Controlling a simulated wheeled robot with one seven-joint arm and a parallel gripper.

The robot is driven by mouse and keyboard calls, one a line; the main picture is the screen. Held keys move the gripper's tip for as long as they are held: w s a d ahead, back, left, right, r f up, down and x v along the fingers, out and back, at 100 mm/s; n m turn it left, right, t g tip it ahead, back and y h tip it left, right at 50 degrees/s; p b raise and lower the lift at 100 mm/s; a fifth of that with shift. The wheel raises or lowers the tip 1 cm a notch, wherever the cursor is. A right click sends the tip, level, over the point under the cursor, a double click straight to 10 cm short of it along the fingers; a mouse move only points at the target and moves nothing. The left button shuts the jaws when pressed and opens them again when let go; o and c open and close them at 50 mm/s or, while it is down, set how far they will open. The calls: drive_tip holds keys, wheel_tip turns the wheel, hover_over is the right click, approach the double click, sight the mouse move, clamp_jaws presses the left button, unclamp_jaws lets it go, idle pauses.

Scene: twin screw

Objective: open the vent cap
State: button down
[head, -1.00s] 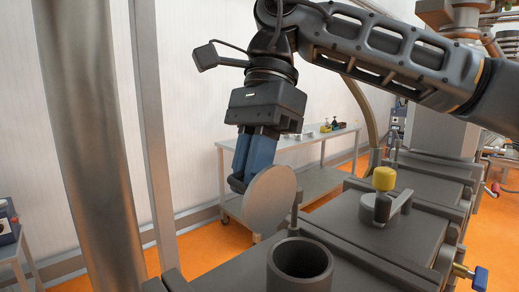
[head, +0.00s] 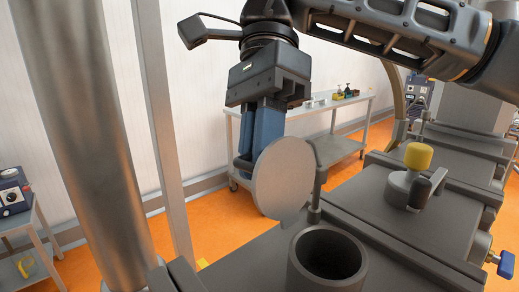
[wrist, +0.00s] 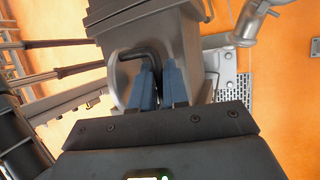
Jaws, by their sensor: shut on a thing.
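The vent cap (head: 283,180) is a flat grey disc, tilted up on edge, clear of the round open mouth of the dark grey vent pipe (head: 328,262) and up to its left. My gripper (head: 247,163), with blue fingers, is behind the disc's left side and is shut on the cap; the disc partly hides the fingertips. In the wrist view the two blue fingers (wrist: 159,72) close around a dark bent bar (wrist: 138,54), which looks like the cap's handle. The exact contact is hard to see.
A thin post (head: 315,185) stands close right of the cap. A yellow knob (head: 418,156) sits on the machine's grey lid to the right. A thick metal column (head: 85,140) rises at left. A steel table (head: 345,108) stands behind, over orange floor.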

drive_tip(key=c, duration=1.2)
unclamp_jaws()
drive_tip(key=b+v, duration=0.1)
drive_tip(key=v, duration=0.6)
drive_tip(key=shift+w+r, duration=0.15)
drive_tip(key=shift+r, duration=0.15)
drive_tip(key=shift+d, duration=0.1)
